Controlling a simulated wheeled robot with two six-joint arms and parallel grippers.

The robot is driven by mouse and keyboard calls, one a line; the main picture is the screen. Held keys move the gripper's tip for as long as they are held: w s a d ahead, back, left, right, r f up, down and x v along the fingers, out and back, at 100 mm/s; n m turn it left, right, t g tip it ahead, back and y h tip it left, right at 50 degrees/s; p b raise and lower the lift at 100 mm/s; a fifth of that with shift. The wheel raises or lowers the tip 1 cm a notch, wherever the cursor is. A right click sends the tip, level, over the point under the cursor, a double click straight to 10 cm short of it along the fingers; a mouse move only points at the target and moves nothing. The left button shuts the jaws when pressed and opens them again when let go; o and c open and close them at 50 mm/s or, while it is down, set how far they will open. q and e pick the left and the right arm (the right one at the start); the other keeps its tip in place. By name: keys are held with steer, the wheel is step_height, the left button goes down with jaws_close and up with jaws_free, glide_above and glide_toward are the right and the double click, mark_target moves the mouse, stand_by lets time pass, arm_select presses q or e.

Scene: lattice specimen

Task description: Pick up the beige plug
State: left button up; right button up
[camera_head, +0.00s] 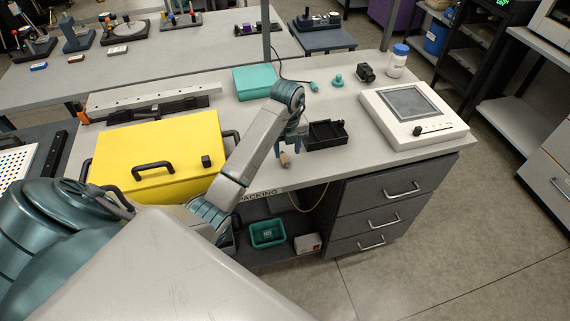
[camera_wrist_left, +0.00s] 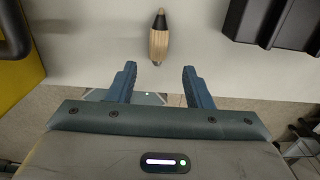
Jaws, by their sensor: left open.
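The beige plug (camera_head: 285,160) is a small wood-coloured piece with a dark tip, lying near the front edge of the light worktop. It also shows in the left wrist view, where the plug (camera_wrist_left: 158,40) lies ahead of the fingertips, roughly in line with the gap. My left gripper (camera_head: 288,149) is above the front edge of the worktop, close to the plug. In the left wrist view, my left gripper (camera_wrist_left: 160,74) has its two blue fingers apart with nothing between them. My right gripper is not in view.
A black open tray (camera_head: 326,141) sits just right of the plug, and it also shows in the wrist view (camera_wrist_left: 270,22). A yellow case (camera_head: 160,150) with black handles is on the left. A grey-white screen device (camera_head: 440,130) stands on the right.

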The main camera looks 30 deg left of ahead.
mark_target(287, 164)
arm_select(q)
steer(key=f+b, duration=0.2)
steer(key=s+f+b, duration=0.1)
steer(key=f, duration=0.1)
steer(key=shift+d+f+b, duration=0.1)
steer(key=shift+d+b, duration=0.15)
steer(key=shift+b, duration=0.05)
steer(key=shift+w+f+b, duration=0.1)
steer(key=shift+f+b, duration=0.35)
steer(key=shift+r, duration=0.1)
steer(key=shift+c, duration=0.7)
jaws_close()
